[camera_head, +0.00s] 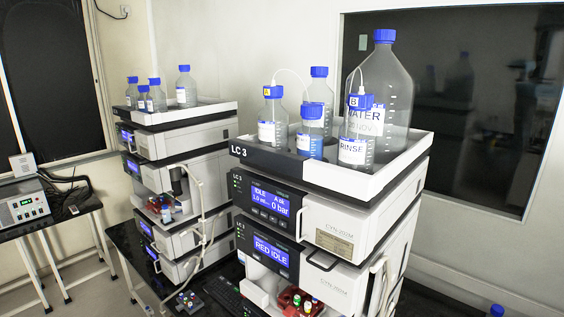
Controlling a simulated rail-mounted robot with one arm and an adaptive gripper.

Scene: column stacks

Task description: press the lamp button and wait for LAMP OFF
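The LC 3 column stack (340,230) stands in the right half of the head view. Its upper module has a lit blue display (271,201) that reads IDLE and 0 bar, with a row of small buttons (268,215) below it. The lower module has a blue display (271,250) that seems to read RED IDLE. I cannot make out a button marked as the lamp button, nor any LAMP OFF text. The lower part of this stack is cut off by the bottom edge. My gripper is not in view.
A second stack (185,140) stands to the left behind. Clear blue-capped bottles stand in the LC 3 top tray (265,160), including a large one (384,80). A white tube (201,210) hangs between the stacks. A bench instrument (22,208) is far left.

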